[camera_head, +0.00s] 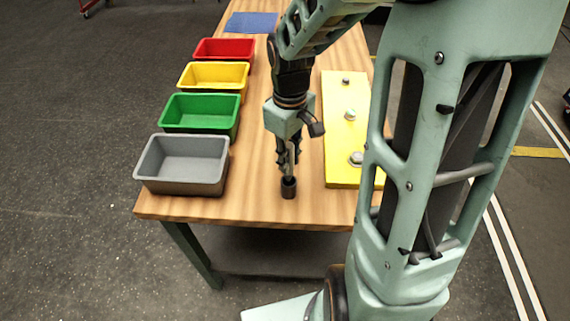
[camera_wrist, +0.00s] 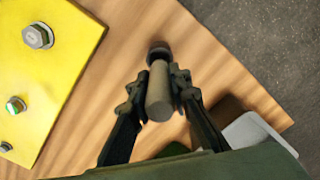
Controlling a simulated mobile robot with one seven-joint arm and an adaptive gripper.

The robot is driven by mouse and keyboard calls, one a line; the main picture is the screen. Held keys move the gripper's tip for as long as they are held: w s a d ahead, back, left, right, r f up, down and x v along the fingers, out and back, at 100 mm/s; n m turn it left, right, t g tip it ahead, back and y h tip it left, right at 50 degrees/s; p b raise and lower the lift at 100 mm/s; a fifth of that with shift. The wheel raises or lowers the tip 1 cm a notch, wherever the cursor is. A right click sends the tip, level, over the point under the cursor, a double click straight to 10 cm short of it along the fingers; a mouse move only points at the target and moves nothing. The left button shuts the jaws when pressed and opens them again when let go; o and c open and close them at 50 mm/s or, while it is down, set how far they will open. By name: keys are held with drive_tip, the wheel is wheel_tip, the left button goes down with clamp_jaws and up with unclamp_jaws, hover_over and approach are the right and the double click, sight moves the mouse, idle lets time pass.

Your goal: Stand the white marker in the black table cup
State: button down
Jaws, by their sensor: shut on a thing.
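The black table cup (camera_head: 289,188) stands upright near the front edge of the wooden table. In the wrist view the cup (camera_wrist: 158,50) is dark and partly hidden behind the marker. My gripper (camera_head: 288,158) points down directly above the cup. Its fingers (camera_wrist: 160,82) are closed on the sides of the marker (camera_wrist: 159,95), which looks grey-beige in the shade. The marker is about upright, and its lower end meets the cup's mouth in the picture. I cannot tell how deep it sits inside.
Grey (camera_head: 182,164), green (camera_head: 200,113), yellow (camera_head: 213,75) and red (camera_head: 224,48) bins line the table's left side. A yellow board (camera_head: 341,130) with bolts lies to the right. A blue mat (camera_head: 251,22) lies at the far end. Bare wood surrounds the cup.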

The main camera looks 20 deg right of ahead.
sight(289, 144)
drive_tip(key=shift+f, duration=2.6)
drive_tip(key=shift+f, duration=0.1)
drive_tip(key=shift+f, duration=0.15)
drive_tip(key=c, duration=1.8)
unclamp_jaws()
wheel_tip(289, 144, up, 13)
drive_tip(key=shift+f, duration=0.2)
